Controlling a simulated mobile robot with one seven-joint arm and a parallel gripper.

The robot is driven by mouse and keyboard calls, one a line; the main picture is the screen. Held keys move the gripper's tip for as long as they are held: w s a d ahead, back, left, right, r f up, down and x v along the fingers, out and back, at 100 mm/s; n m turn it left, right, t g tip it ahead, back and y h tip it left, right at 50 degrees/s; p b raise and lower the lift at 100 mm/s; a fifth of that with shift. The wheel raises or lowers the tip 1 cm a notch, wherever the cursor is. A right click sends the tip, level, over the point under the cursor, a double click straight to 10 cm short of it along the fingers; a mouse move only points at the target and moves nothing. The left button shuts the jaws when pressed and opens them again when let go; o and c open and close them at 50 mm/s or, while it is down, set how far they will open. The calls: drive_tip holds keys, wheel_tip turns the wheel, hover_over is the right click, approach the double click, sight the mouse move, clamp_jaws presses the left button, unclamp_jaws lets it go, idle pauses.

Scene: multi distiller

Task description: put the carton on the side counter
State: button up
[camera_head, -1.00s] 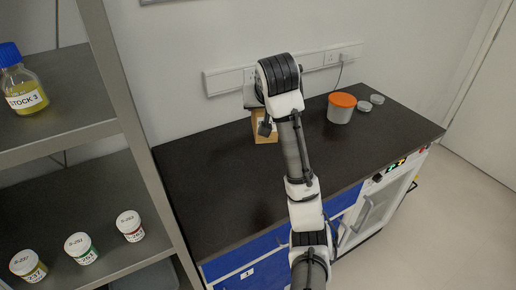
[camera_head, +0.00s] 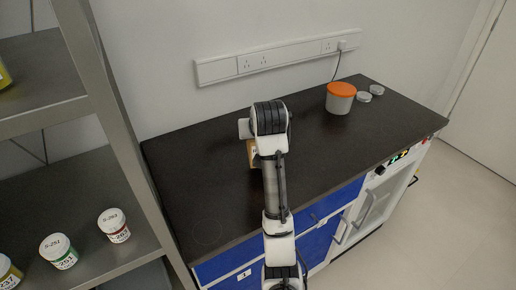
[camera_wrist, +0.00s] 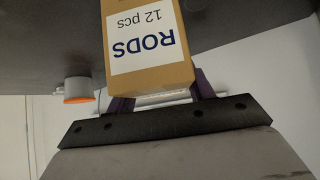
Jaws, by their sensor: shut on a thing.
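The carton (camera_wrist: 146,50) is a brown box with a white label reading "RODS 12 pcs". It fills the top middle of the wrist view, between the fingers of my gripper (camera_wrist: 158,90), which is shut on it. In the head view only a tan sliver of the carton (camera_head: 252,157) shows beside my wrist, which hides most of it and the fingertips. The dark counter (camera_head: 340,150) lies beneath my arm, along the wall. I cannot tell whether the carton touches its top.
A metal shelf (camera_head: 95,185) with small labelled jars (camera_head: 114,225) stands at left. A socket rail (camera_head: 265,60) runs along the wall. The counter's left part is clear.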

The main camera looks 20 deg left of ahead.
drive_tip(key=shift+f, duration=2.5)
drive_tip(key=shift+f, duration=0.15)
drive_tip(key=o, duration=1.1)
drive_tip(key=shift+o, duration=0.2)
drive_tip(key=shift+s+r, duration=0.1)
drive_tip(key=shift+r, duration=0.2)
drive_tip(key=p+v, duration=0.4)
drive_tip(key=v, duration=0.7)
drive_tip(key=shift+s+d+r, duration=0.2)
